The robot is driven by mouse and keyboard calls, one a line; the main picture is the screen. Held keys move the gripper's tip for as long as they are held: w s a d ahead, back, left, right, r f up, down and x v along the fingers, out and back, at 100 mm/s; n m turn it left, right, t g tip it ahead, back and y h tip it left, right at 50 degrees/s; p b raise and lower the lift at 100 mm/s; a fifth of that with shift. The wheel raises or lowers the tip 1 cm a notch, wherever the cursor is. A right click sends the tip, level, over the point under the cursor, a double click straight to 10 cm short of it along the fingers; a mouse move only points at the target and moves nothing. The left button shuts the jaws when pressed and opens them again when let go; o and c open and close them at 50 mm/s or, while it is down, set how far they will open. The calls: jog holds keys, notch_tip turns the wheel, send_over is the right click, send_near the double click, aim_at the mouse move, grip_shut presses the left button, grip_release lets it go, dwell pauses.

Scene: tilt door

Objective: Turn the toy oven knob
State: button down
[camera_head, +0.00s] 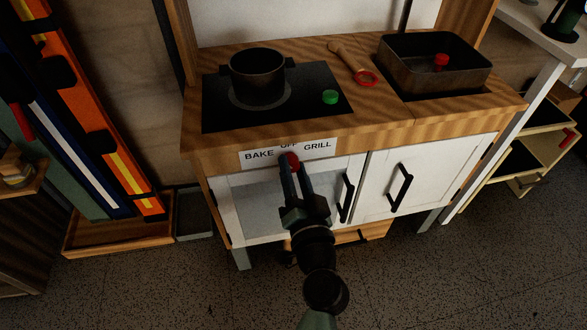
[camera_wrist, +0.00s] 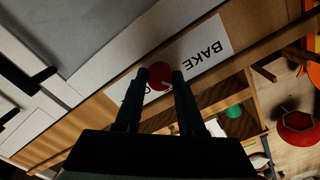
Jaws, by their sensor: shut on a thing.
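The fingers partly cover the knob and part of the label. The toy oven door (camera_head: 255,205) below is closed, with a black handle (camera_head: 346,197) at its right.
A black pot (camera_head: 257,76) stands on the hob (camera_head: 318,90), near a green item (camera_head: 330,97). A sink (camera_head: 435,62) is at the right. A cupboard handle (camera_head: 401,187) sticks out right of my gripper. The floor in front (camera_head: 430,280) is clear.

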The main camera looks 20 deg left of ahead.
jog(key=m, duration=0.3)
jog(key=shift+m+p, duration=0.6)
jog(key=shift+m, duration=1.2)
jog(key=c, duration=0.5)
grip_release()
jog(key=b+v, duration=0.2)
jog(key=v, duration=1.1)
